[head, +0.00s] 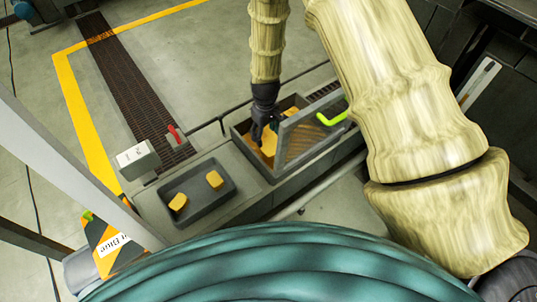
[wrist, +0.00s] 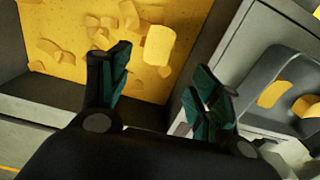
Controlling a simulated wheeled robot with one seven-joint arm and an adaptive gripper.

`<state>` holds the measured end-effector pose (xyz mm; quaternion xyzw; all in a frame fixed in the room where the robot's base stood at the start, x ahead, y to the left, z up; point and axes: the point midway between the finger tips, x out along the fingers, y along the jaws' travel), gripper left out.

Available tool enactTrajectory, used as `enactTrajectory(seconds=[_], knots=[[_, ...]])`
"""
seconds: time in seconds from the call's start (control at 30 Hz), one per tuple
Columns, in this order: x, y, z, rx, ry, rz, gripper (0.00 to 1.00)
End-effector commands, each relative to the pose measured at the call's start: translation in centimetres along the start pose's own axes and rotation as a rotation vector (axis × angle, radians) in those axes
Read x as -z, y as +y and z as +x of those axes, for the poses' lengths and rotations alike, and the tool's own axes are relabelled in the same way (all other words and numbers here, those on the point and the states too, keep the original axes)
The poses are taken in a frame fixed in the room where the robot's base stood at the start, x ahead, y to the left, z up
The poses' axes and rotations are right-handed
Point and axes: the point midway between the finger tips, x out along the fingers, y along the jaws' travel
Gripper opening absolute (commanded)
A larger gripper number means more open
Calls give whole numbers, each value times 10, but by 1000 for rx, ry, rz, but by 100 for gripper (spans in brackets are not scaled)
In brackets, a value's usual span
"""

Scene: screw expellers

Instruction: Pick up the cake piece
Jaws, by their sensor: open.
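My gripper (head: 264,138) reaches down into a grey open box (head: 240,142) in the head view. In the wrist view my gripper (wrist: 165,88) is open, its two dark green-padded fingers apart with nothing between them. A pale yellow, rounded block-like cake piece (wrist: 159,45) lies on the yellow material (wrist: 80,55) inside the box, beyond the fingertips and roughly in line with the gap. Smaller yellow flakes lie around it. In the head view this piece cannot be told apart, as my gripper and the box wall cover much of the inside.
A dark grey tray (head: 198,207) left of the box holds two yellow pieces (head: 214,180); it also shows in the wrist view (wrist: 250,68). A raised grey framed panel (head: 300,135) with a bright green handle (head: 333,117) stands close right of my gripper. A red lever (head: 174,132) stands behind.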

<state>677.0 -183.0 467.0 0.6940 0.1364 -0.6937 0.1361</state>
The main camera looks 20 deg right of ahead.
Motion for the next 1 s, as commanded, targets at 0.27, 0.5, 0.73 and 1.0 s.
enactTrajectory(seconds=[0.27, 0.5, 0.73, 1.0], knots=[[-1, 0, 39, 0, -2, 0, 62], [-3, 1, 53, 0, -1, 0, 62], [-10, 4, 80, 0, -2, 0, 62], [-9, 5, 100, 0, 0, 0, 62]])
